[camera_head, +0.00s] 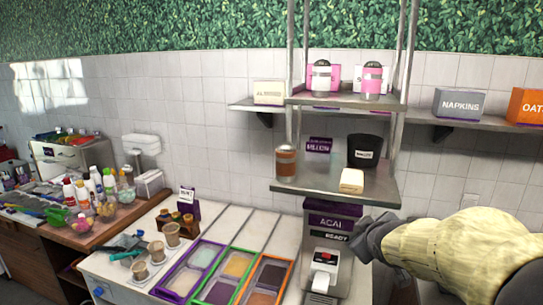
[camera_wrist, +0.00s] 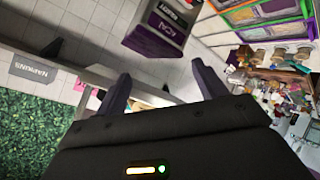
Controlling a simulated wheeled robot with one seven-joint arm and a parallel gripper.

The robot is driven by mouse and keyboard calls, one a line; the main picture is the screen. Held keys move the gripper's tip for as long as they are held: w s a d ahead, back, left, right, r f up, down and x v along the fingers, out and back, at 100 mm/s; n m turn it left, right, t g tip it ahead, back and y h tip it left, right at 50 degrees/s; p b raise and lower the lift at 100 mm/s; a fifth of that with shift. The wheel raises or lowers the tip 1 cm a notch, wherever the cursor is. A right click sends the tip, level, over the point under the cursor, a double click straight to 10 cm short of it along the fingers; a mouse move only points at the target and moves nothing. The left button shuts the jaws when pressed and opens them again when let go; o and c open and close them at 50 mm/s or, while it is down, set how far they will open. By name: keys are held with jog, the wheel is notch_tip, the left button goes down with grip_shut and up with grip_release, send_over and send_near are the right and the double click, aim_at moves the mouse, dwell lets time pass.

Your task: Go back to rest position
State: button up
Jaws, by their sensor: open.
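My gripper (camera_head: 372,236) is at the right of the head view, at the end of my beige-sleeved arm, in front of and right of the acai machine (camera_head: 330,222). In the wrist view my gripper (camera_wrist: 160,70) shows two dark fingers spread apart with nothing between them. The wrist view is turned on its side, and the acai machine (camera_wrist: 158,28) appears beyond the fingers, apart from them. In the head view the fingers are small and partly hidden by the gripper body.
A metal shelf (camera_head: 310,184) above the machine holds a brown-banded shaker (camera_head: 286,163), a black bin (camera_head: 365,151) and a cream block (camera_head: 351,181). Topping trays (camera_head: 233,266) and cups (camera_head: 156,250) stand on the counter to the left. A napkin box (camera_head: 459,104) is on the wall shelf.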

jog(key=s+a+f+m+g+y, duration=0.1)
jog(key=s+a+f+m+g, duration=0.3)
jog(key=s+f, duration=0.5)
jog(key=s+a+f+m+g, duration=0.3)
jog(key=s+f+g, duration=0.2)
jog(key=s+f, duration=0.45)
jog(key=s+b+x, duration=0.2)
jog(key=b+x, duration=0.7)
jog(key=b, duration=0.1)
jog(key=shift+f, duration=0.3)
jog(key=shift+s, duration=0.1)
